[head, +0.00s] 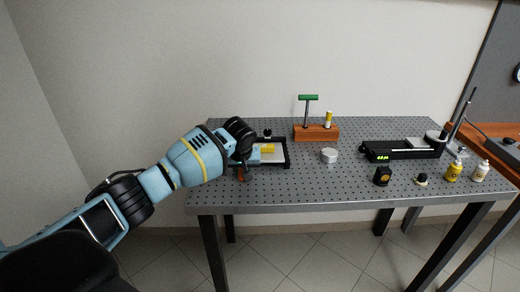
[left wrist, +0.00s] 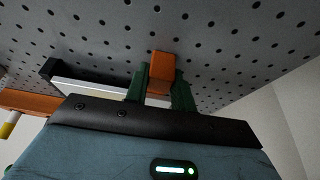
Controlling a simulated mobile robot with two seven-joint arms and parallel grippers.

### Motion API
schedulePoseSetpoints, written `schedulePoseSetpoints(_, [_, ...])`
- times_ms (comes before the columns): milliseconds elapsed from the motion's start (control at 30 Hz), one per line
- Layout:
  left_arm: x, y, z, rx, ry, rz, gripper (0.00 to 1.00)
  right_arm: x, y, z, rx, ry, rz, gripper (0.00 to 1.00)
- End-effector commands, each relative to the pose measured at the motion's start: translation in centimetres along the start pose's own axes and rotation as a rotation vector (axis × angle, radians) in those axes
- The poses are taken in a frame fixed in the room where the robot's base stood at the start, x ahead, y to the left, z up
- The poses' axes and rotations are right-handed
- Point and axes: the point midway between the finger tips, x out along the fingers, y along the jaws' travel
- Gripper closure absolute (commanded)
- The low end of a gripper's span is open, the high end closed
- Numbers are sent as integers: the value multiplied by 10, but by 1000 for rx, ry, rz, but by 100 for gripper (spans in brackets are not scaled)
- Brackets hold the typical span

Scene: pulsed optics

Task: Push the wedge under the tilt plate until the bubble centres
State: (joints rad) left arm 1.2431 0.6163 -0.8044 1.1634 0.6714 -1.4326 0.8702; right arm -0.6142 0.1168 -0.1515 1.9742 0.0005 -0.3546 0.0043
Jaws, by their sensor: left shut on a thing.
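My left gripper (head: 242,166) is at the left side of the tilt plate (head: 280,155), low over the perforated table. In the left wrist view its green fingers (left wrist: 160,88) are shut on an orange wedge (left wrist: 162,64), whose end sticks out past the fingertips. A bit of the wedge (head: 240,175) also shows below the gripper in the head view. The tilt plate is pale with a black frame and carries a yellow level (head: 267,148); the bubble is too small to read. The plate's edge (left wrist: 88,88) lies left of the fingers in the wrist view. My right gripper is out of view.
A wooden block (head: 316,133) with a green-handled tool stands behind, right of the plate. A round white tin (head: 329,156), a black device (head: 405,151), a small black box (head: 381,176) and bottles (head: 454,171) stand further right. The front left tabletop is clear.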

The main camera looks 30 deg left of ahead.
Motion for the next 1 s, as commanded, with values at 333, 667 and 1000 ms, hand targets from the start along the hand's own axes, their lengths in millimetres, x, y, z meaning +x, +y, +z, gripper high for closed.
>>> schedulePoseSetpoints(333, [0,0,0,-1,1,-1,54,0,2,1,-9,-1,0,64])
schedulePoseSetpoints(667, [0,0,0,0,0,-1,50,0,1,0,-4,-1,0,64])
schedulePoseSetpoints(1000, [-44,0,-3,-1,6,3,50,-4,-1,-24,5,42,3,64])
